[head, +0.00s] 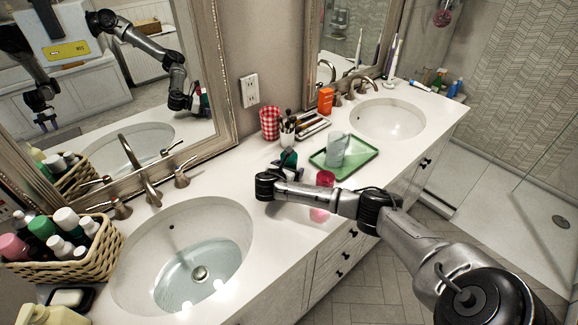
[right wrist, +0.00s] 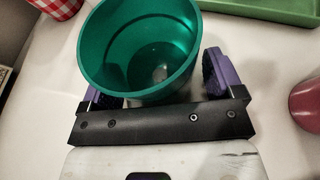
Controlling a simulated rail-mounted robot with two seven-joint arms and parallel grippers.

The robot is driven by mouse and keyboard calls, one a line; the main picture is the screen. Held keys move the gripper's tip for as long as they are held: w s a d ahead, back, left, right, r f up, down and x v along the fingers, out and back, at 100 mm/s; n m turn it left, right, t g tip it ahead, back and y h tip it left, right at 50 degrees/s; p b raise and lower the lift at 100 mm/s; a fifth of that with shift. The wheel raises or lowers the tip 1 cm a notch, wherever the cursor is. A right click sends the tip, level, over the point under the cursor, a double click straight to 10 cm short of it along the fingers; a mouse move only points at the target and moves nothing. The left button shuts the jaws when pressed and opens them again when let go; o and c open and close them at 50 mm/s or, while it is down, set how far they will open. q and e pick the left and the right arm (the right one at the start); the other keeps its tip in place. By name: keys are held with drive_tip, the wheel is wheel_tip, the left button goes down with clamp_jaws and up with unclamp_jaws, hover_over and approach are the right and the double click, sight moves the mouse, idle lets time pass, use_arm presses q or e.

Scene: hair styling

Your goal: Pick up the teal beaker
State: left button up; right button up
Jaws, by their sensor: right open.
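The teal beaker (right wrist: 140,58) stands on the counter in the right wrist view, its open mouth and inside wall showing. In the head view it is a small green shape (head: 289,158) at the end of my right arm, partly hidden. My right gripper (right wrist: 162,78) is open, with one purple-padded finger on each side of the beaker. I cannot tell whether the pads touch it. My left gripper shows only as a mirror reflection.
A green tray (head: 366,157) with a clear cup (head: 336,148) lies right of the beaker. A red cup (head: 325,178) is close by. Behind stand a red checked cup (head: 270,122) and a brush holder (head: 287,134). Sinks (head: 200,230) lie on both sides.

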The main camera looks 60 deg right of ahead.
drive_tip(key=shift+c, duration=0.4)
drive_tip(key=c, duration=1)
